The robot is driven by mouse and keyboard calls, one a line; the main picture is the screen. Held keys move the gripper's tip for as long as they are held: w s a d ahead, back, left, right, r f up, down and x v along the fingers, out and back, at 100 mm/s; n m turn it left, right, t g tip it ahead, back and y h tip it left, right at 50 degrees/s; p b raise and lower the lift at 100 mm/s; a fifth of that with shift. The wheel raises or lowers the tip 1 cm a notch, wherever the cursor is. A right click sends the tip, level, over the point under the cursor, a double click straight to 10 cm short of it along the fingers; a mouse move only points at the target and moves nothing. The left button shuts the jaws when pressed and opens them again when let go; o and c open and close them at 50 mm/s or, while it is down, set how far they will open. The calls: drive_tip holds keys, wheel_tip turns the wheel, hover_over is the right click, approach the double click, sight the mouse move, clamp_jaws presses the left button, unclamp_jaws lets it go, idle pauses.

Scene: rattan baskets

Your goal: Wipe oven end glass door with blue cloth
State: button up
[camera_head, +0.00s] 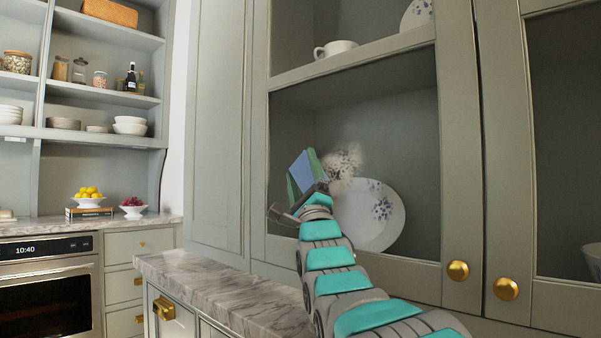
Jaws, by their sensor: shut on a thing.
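The glass door (258,120) nearer the oven has a grey-green frame and a round brass knob (457,271) at its lower right. A pale, speckled smudge (343,160) shows on its glass. My gripper (308,194) is in front of the lower glass, left of and below the smudge. It is shut on a folded blue cloth (301,169), which has a green face on its right side. The cloth is beside the smudge; I cannot tell whether it touches the glass. The fingers are partly hidden by my wrist.
The oven (45,290) is at the far left. A marble counter (225,292) juts out below the door. Behind the glass are a patterned plate (365,225) and a white cup (334,48). A second glass door (505,200) is at the right.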

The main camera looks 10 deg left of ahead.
sight(357, 169)
drive_tip(key=shift+s+d+f+b, duration=0.2)
drive_tip(key=shift+s+d+b, duration=0.25)
drive_tip(key=shift+d+b, duration=0.25)
drive_tip(key=shift+s+d+r+b, duration=0.1)
drive_tip(key=shift+s+d+b, duration=0.25)
drive_tip(key=shift+s+d, duration=0.55)
drive_tip(key=shift+s+d+f+b, duration=0.1)
drive_tip(key=shift+s+d+b, duration=0.3)
drive_tip(key=shift+d, duration=0.95)
drive_tip(key=shift+s+d+r+b, duration=0.1)
drive_tip(key=shift+s+d+b, duration=0.4)
drive_tip(key=shift+d, duration=0.65)
drive_tip(key=shift+s+d+r, duration=0.1)
drive_tip(key=shift+s+d, duration=0.55)
drive_tip(key=shift+d, duration=0.25)
drive_tip(key=shift+s+d, duration=0.6)
drive_tip(key=shift+d, duration=0.25)
drive_tip(key=shift+w, duration=0.1)
